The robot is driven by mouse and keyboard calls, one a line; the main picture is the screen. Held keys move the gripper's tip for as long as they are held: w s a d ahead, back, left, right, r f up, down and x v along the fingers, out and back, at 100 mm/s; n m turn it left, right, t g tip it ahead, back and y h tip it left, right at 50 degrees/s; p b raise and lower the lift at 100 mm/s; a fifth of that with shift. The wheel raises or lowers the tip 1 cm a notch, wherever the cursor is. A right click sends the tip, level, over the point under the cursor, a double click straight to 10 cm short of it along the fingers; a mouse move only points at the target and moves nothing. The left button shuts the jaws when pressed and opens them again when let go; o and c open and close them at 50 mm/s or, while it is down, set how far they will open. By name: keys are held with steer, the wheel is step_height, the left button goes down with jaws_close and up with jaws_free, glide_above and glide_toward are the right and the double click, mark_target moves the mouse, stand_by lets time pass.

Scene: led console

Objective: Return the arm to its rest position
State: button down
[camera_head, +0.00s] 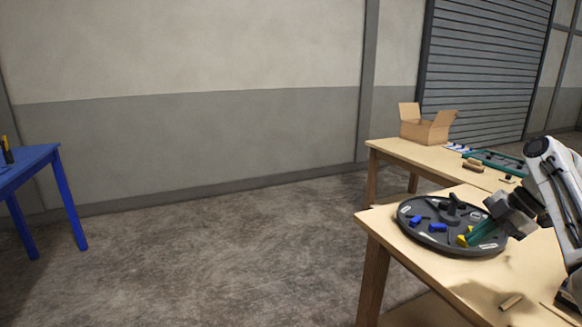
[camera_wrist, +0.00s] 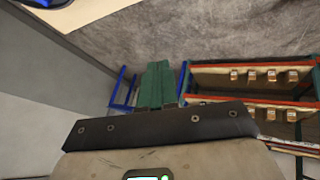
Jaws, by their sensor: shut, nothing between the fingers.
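My gripper (camera_head: 470,238) is at the right of the head view, on the end of my white arm. Its teal fingers are shut and hold nothing. They appear over the right edge of a round dark console (camera_head: 440,247) on the wooden table; whether they touch it I cannot tell. The console carries blue pieces (camera_head: 438,227), yellow pieces near the fingers, and a black knob-like part (camera_head: 453,206). In the wrist view the closed teal fingers (camera_wrist: 158,85) point away from the console, toward open floor.
The near wooden table (camera_head: 400,252) holds a small wooden block (camera_head: 511,302). A farther table (camera_head: 400,150) bears an open cardboard box (camera_head: 428,127) and a green tray (camera_head: 497,162). A blue table (camera_head: 35,165) stands left. The wrist view shows a shelf (camera_wrist: 245,65). Floor between is clear.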

steer(key=s+a+f+m+h+b, duration=0.1)
steer(key=s+a+f+m+b, duration=0.3)
steer(key=f, duration=0.7)
steer(key=s+a+f+m+g+p, duration=0.1)
steer(key=s+a+f+m, duration=0.1)
steer(key=s+a+f, duration=0.65)
steer(key=s+a+f+m+h+b, duration=0.1)
steer(key=s+a+f+m+b, duration=0.15)
steer(key=f, duration=1.05)
steer(key=s+a+f+m+h+b, duration=0.1)
steer(key=s+f+m, duration=0.25)
steer(key=s, duration=0.55)
steer(key=s+a+f+m+h+b, duration=0.1)
steer(key=s+a+f+m, duration=0.15)
steer(key=s+f, duration=0.45)
steer(key=s+d+r+m+g+h, duration=0.1)
steer(key=s+d+r+m, duration=0.15)
steer(key=s, duration=0.55)
steer(key=s+d+r+m+h, duration=0.1)
steer(key=s+m, duration=0.2)
steer(key=s, duration=0.5)
step_height(320, 180, up, 12)
steer(key=p, duration=1.1)
steer(key=shift+w+a, duration=0.2)
steer(key=shift+a, duration=0.1)
